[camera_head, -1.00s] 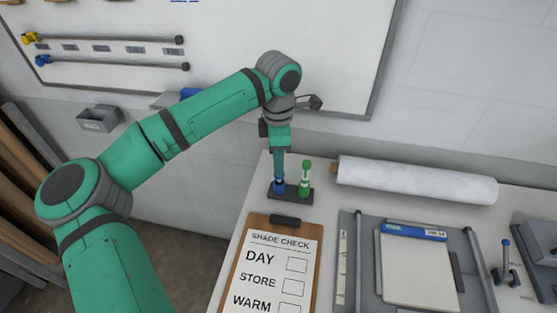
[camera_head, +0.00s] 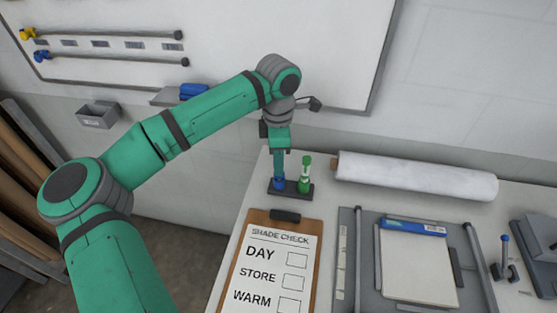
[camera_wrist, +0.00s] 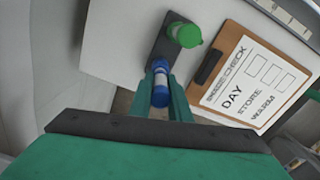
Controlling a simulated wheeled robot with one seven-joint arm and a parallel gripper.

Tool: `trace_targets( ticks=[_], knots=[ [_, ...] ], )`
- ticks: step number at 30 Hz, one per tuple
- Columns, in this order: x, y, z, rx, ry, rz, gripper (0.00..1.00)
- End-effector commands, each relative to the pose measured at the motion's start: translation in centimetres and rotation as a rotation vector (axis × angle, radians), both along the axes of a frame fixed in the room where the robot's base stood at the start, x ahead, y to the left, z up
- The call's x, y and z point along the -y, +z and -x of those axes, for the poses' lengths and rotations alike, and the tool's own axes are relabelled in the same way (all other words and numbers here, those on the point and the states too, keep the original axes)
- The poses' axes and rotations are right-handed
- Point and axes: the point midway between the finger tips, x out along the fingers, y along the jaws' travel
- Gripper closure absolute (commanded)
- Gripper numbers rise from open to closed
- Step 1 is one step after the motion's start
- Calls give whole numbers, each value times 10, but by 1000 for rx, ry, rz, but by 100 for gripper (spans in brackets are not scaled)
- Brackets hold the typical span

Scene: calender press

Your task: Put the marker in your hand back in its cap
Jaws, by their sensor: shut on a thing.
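My gripper (camera_head: 279,174) points down over the left end of the dark holder (camera_head: 305,191) and is shut on the blue marker. In the wrist view the marker (camera_wrist: 161,80) shows a white barrel and blue ends between my fingers (camera_wrist: 162,88). In the head view blue (camera_head: 279,184) shows just below my fingertips, at the holder's left slot. I cannot tell how far the tip sits inside its cap. The green marker (camera_head: 305,172) stands upright in the right slot, close beside my fingers; it also shows in the wrist view (camera_wrist: 184,33).
A clipboard (camera_head: 268,262) with a shade check sheet lies in front of the holder. A white roll (camera_head: 415,178) lies to the right. A board (camera_head: 415,265) with rails and a pad is at the lower right. A whiteboard (camera_head: 250,40) hangs behind.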

Motion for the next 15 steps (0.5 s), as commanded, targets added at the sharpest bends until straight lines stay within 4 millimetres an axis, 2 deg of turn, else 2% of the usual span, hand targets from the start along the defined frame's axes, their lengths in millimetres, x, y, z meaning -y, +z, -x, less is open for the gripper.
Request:
trace_targets(
  ticks=[13,14,15],
  knots=[
    [0,-8,0,0,0,0,100],
    [0,-8,0,0,0,0,81],
    [0,-8,0,0,0,0,71]
  ],
)
